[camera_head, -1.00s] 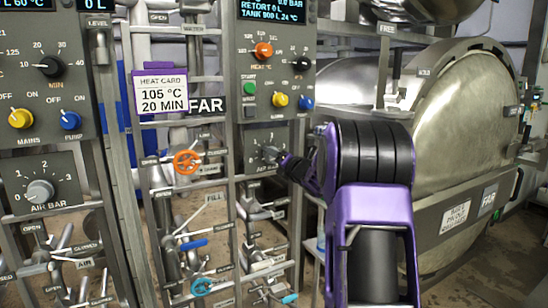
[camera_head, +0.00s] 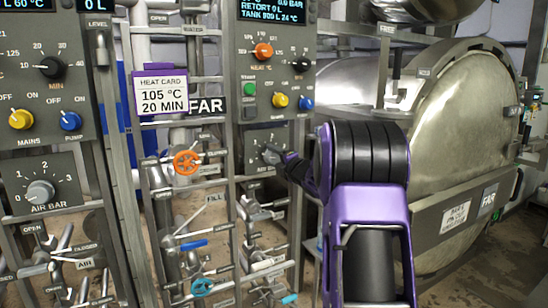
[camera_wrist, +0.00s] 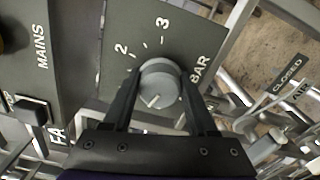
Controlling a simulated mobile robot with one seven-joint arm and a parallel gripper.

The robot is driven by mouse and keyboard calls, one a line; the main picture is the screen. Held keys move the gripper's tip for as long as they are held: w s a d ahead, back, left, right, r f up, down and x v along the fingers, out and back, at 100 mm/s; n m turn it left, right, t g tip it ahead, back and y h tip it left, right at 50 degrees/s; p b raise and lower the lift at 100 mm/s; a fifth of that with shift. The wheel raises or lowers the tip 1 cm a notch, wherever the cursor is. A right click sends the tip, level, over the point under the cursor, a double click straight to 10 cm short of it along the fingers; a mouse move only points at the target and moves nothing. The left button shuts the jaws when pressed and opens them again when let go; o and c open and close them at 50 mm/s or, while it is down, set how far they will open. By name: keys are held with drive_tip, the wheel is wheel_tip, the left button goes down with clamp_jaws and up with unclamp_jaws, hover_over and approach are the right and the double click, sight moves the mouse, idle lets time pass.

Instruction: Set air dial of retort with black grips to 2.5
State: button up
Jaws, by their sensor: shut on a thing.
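The air dial (camera_head: 271,155) is a grey knob on the lower plate of the middle panel, beside the FAR sign. My gripper (camera_head: 280,158) reaches it from the right and partly hides it and its scale. In the wrist view the dial (camera_wrist: 159,80) sits between the two black fingers of my gripper (camera_wrist: 160,98), which are shut on its sides. The plate there shows 2, 3 and BAR. A pale pointer line lies on the knob's face; which value it marks I cannot tell.
A second air dial (camera_head: 40,191) is on the left panel. An orange handwheel (camera_head: 187,162), a blue handwheel (camera_head: 202,287) and several pipes and levers crowd the space beside the middle panel. The large round retort (camera_head: 462,150), with a FAR sign, stands at right.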

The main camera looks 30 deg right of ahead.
drive_tip(key=m+p, duration=0.1)
drive_tip(key=m, duration=0.4)
drive_tip(key=shift+m, duration=0.3)
drive_tip(key=m+p, duration=0.3)
drive_tip(key=m, duration=0.3)
drive_tip(key=m+p, duration=0.3)
drive_tip(key=m, duration=0.3)
drive_tip(key=shift+m, duration=0.3)
drive_tip(key=shift+f+m+p, duration=0.1)
drive_tip(key=shift+m+p, duration=1.35)
drive_tip(key=shift+m, duration=1.15)
drive_tip(key=o, duration=1.4)
drive_tip(key=shift+a, duration=0.1)
drive_tip(key=shift+c, duration=0.2)
drive_tip(key=shift+s, duration=0.1)
